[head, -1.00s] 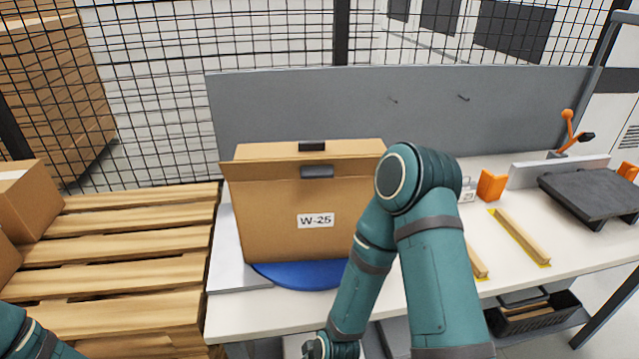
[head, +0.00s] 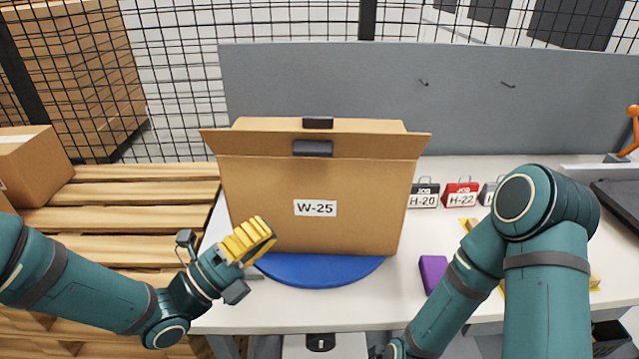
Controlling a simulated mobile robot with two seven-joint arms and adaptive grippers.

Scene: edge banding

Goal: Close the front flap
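The cardboard box (head: 250,200) labelled W-25 stands upright on a blue turntable (head: 320,272) on the white table. Its front flap (head: 375,146) stands out from the top front edge, spanning the box's width, with a dark tab (head: 313,148) at its middle. Behind it another flap edge (head: 370,126) shows with its own dark tab (head: 318,122). The inside of the box is hidden. My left gripper (head: 250,240), with ribbed yellow fingers, is in front of the box's lower left corner, below the flap. Its finger gap cannot be made out. My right gripper is out of view.
A purple block (head: 433,272) lies right of the turntable. Small labelled boxes, one black (head: 424,195) and one red (head: 460,194), stand behind it. A grey panel (head: 480,100) backs the table. A wooden pallet (head: 130,195) is at left. My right arm covers the table's right side.

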